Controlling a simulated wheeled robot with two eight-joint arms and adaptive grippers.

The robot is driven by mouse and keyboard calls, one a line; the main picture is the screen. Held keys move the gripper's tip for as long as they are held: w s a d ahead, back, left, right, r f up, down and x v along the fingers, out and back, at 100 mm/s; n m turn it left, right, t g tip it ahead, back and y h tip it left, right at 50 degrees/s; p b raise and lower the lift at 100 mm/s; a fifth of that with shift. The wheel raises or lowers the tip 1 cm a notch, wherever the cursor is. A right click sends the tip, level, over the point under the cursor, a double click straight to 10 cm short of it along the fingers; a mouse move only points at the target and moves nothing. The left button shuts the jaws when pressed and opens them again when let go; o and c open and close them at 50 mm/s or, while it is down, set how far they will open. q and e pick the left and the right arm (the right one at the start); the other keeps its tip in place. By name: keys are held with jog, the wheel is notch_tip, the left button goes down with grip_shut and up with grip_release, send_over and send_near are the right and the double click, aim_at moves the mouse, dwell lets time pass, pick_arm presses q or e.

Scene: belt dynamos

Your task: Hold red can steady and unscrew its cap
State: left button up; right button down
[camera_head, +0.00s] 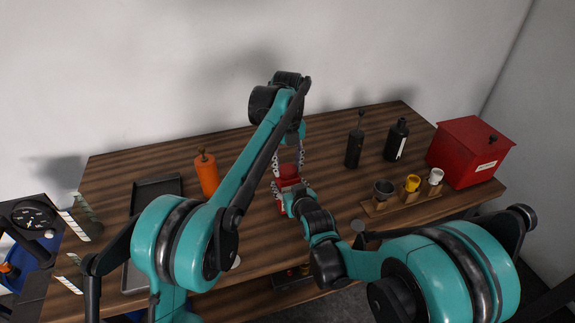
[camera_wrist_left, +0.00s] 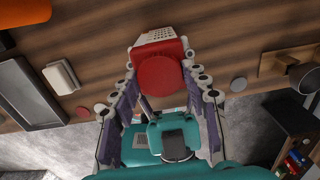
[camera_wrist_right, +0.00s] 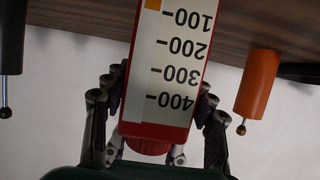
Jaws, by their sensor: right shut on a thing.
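The red can (camera_head: 289,183) stands on the wooden table near its middle, partly hidden by my arms. Its round red cap (camera_wrist_left: 160,78) faces my left wrist camera. A white label with a black number scale (camera_wrist_right: 170,65) covers the can's side in the right wrist view. My left gripper (camera_head: 288,157) is above the can, pointing down. Its fingers are spread on both sides of the cap, open, with small gaps showing in the left wrist view. My right gripper (camera_wrist_right: 160,85) is shut on the can's body from the front, one finger on each side.
An orange bottle (camera_head: 207,174) and a dark tray (camera_head: 157,188) are to the left. Two black bottles (camera_head: 355,148) (camera_head: 397,140), a wooden rack with cups (camera_head: 401,205) and a red box (camera_head: 470,152) are to the right. Bare tabletop lies between them and the can.

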pick_arm(q)
jog(key=n, duration=1.3)
jog(key=shift+n, duration=0.3)
jog(key=n, duration=2.1)
jog(key=shift+r+n, duration=0.1)
jog(key=shift+n, duration=0.2)
jog(key=n, duration=1.8)
jog(key=shift+n, duration=0.4)
